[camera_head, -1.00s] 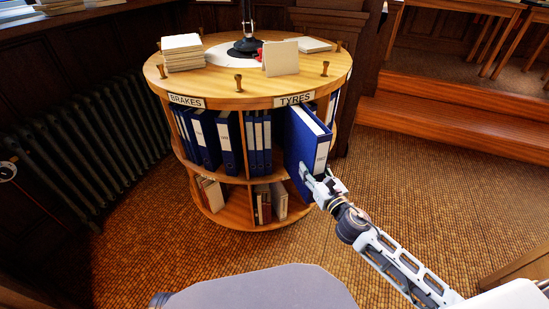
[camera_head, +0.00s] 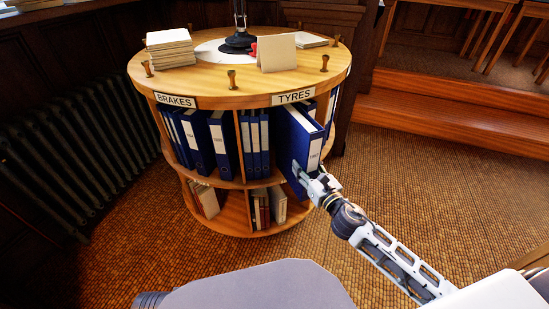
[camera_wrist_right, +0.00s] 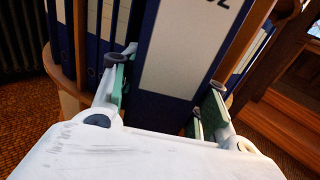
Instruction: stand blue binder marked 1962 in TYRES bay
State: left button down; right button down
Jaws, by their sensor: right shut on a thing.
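The blue binder (camera_head: 300,151) stands upright, partly inside the TYRES bay, its spine end sticking out past the shelf edge. The TYRES label (camera_head: 294,96) is on the tabletop rim above it. My right gripper (camera_head: 308,179) is shut on the lower part of the binder's spine end. In the right wrist view, the fingers (camera_wrist_right: 165,98) sit on either side of the blue spine (camera_wrist_right: 158,112). Its white label shows a cut-off marking ending in 2; the full number is not readable. My left gripper is out of view.
The round wooden shelf unit (camera_head: 226,185) has a BRAKES label (camera_head: 176,101) with blue binders (camera_head: 222,142) left of TYRES. Narrow binders (camera_head: 256,142) stand beside the held one, left of it. A post borders the bay. Wooden steps (camera_head: 450,110) lie right; open floor is in front.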

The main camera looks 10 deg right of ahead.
aim_at(281, 136)
jog(key=shift+w+r, duration=0.1)
